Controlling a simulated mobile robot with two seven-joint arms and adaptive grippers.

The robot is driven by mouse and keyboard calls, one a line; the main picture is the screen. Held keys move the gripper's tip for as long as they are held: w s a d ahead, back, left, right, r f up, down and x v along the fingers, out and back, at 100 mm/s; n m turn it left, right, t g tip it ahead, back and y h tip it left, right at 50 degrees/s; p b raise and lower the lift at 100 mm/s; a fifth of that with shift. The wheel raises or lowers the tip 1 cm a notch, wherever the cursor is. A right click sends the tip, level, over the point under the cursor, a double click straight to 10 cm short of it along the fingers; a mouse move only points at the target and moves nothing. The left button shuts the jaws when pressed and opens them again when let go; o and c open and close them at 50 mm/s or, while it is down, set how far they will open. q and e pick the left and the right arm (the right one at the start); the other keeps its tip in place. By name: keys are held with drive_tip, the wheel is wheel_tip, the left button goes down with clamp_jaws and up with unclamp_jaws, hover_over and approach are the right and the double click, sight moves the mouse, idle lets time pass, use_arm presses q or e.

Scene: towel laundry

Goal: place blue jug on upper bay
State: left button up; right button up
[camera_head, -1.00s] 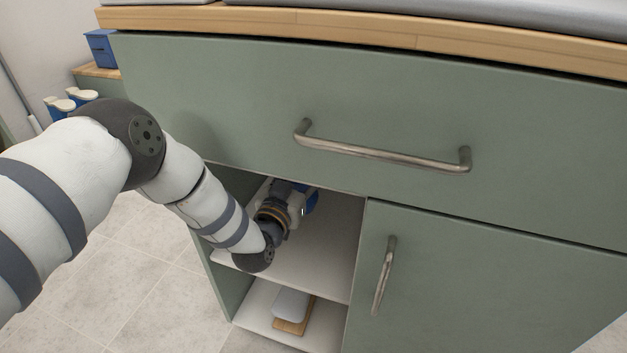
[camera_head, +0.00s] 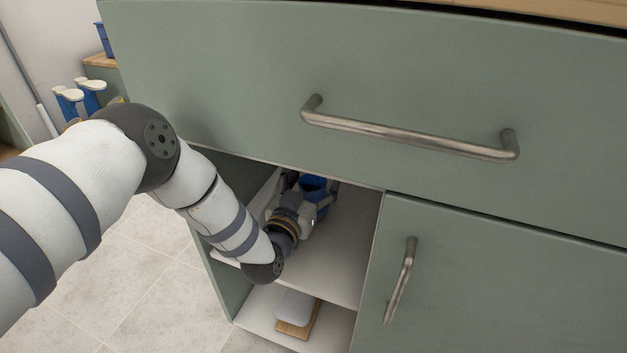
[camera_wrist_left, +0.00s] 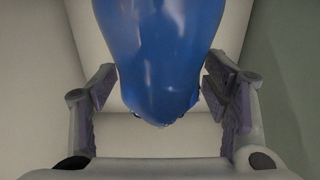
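The blue jug (camera_head: 314,184) is inside the upper bay (camera_head: 345,235) of the green cabinet, partly hidden behind my left gripper (camera_head: 312,187). My left arm reaches into the bay from the left. In the left wrist view the glossy blue jug (camera_wrist_left: 160,60) lies between the two spread fingers of my left gripper (camera_wrist_left: 160,92), with narrow gaps at its sides. The fingers look open around it. The jug's base contact with the shelf is hidden. My right gripper is not in view.
A wide drawer with a metal handle (camera_head: 410,133) is above the bay. A closed door with a handle (camera_head: 400,280) is to its right. The lower bay holds a pale object (camera_head: 294,306) on a wooden board (camera_head: 300,328). Blue and white items (camera_head: 80,97) stand at far left.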

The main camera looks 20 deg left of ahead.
use_arm(q)
drive_tip(key=shift+s+r, duration=0.2)
drive_tip(key=shift+r, duration=0.05)
drive_tip(key=s+p, duration=0.2)
drive_tip(key=s, duration=0.3)
drive_tip(key=s+p, duration=0.2)
drive_tip(key=s, duration=0.4)
drive_tip(key=shift+s+a+f, duration=0.1)
drive_tip(key=shift+s+a, duration=0.1)
drive_tip(key=shift+s, duration=0.1)
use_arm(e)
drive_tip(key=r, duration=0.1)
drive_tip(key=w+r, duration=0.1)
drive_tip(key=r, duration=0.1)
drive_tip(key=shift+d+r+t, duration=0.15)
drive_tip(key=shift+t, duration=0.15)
